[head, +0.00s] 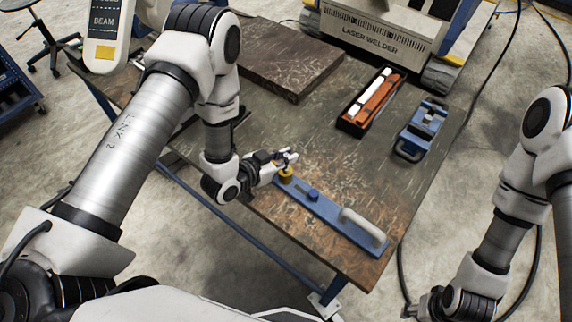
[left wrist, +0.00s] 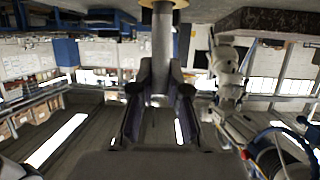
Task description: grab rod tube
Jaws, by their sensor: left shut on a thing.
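My left gripper (head: 287,158) is at the near left edge of the table, over the left end of a blue fixture plate (head: 318,206). In the left wrist view, a grey metal rod tube (left wrist: 162,50) stands between the two fingers (left wrist: 160,98), and the gripper is shut on it. A brass collar (head: 286,175) sits on the plate just below the gripper; a brass piece also shows at the rod tube's end in the left wrist view (left wrist: 164,3). In the head view the gripper mostly hides the rod tube. My right gripper (head: 428,304) is low at the right, off the table, its fingers unclear.
The plate has a blue knob (head: 313,194) and a grey handle (head: 363,226). The mid-table is clear.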

